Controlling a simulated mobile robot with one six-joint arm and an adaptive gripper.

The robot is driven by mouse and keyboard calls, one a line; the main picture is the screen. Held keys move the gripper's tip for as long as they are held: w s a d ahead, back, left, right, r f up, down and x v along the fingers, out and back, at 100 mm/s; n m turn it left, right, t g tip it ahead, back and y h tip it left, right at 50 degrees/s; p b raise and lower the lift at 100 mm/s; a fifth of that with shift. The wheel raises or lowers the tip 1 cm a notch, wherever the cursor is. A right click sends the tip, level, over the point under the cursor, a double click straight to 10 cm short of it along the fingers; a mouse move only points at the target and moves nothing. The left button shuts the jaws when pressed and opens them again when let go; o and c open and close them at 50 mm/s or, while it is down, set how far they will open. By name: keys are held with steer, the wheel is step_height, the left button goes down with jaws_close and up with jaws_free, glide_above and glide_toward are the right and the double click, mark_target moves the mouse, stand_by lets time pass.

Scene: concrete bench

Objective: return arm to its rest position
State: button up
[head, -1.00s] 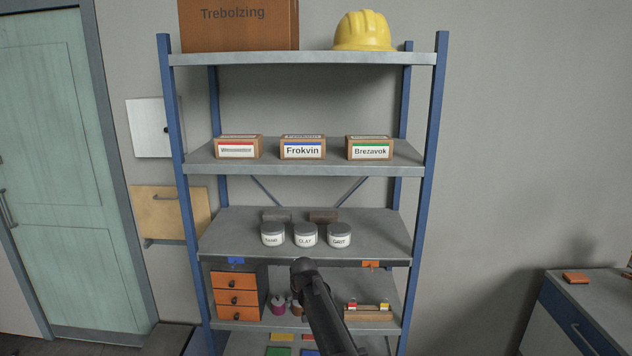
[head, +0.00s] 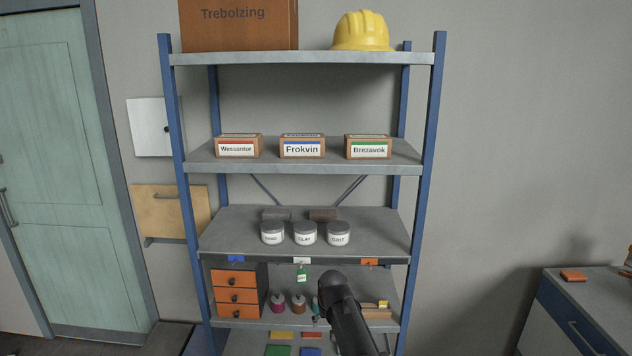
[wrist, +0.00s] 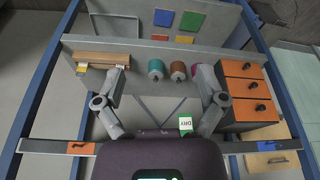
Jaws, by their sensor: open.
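In the wrist view my gripper (wrist: 162,78) is open, its two grey fingers spread apart with nothing between them. The wrist view looks at the shelf roughly upside down. My dark arm (head: 350,318) rises from the bottom of the head view in front of the lower shelves, right of centre. The gripper itself cannot be made out in the head view.
A blue-post shelf unit (head: 433,150) fills the middle. A green tag (head: 302,274) hangs at a board's edge. Bare wall is at right, above a bench (head: 590,300).

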steer(key=s+d+m+g, duration=0.1)
steer(key=s+d, duration=0.5)
steer(key=s, duration=0.4)
steer(key=s+d+g, duration=0.2)
steer(key=s+d, duration=0.5)
steer(key=s, duration=0.3)
steer(key=shift+d+f+m, duration=0.3)
steer(key=shift+m, duration=0.1)
stand_by(0.9)
